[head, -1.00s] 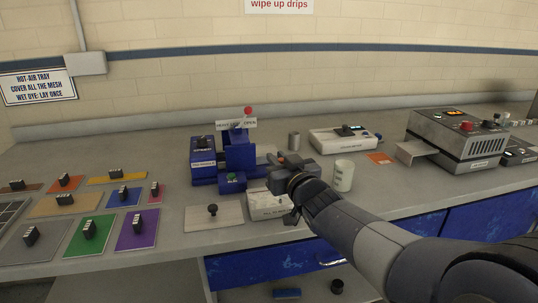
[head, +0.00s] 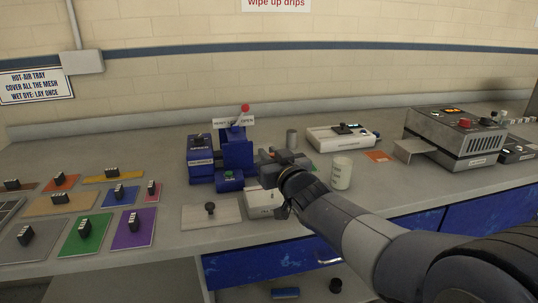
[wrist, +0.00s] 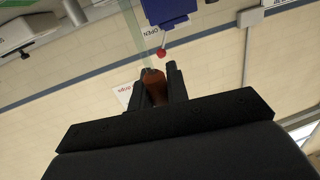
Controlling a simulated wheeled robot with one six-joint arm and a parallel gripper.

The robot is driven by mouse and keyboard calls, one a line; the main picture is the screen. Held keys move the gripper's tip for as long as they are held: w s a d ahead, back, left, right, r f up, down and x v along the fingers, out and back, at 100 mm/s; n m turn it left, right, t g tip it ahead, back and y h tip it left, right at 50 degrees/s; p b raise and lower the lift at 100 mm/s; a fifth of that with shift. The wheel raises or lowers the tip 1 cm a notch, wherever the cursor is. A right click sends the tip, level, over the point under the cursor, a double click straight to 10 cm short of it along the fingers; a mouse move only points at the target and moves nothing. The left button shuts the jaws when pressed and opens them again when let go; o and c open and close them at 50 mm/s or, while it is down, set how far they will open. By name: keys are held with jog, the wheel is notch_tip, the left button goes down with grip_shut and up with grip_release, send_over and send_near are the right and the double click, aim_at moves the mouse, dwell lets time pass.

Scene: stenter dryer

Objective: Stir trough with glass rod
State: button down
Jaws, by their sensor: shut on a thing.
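My gripper (head: 272,160) is over the bench just right of the blue machine (head: 231,155). In the wrist view my gripper (wrist: 159,80) is shut on a brown-orange grip (wrist: 155,90). A pale, see-through strip, seemingly the glass rod (wrist: 135,38), runs up from that grip to the top edge. In the head view I cannot make out the rod. I cannot clearly pick out the trough; the blue machine and my arm may hide it. A white box (head: 259,206) sits below my gripper, partly hidden by it.
A whitish beaker (head: 341,173) stands close right of my arm. A metal cup (head: 292,138), a white instrument (head: 341,137) and a grey heated unit (head: 452,138) are behind and right. A plate with a black knob (head: 210,213) and coloured cards (head: 83,235) lie left.

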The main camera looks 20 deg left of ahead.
jog(key=shift+r, duration=0.1)
jog(key=shift+r+p, duration=1.45)
jog(key=shift+r, duration=0.1)
notch_tip(320, 180, up, 5)
jog(key=p, duration=0.4)
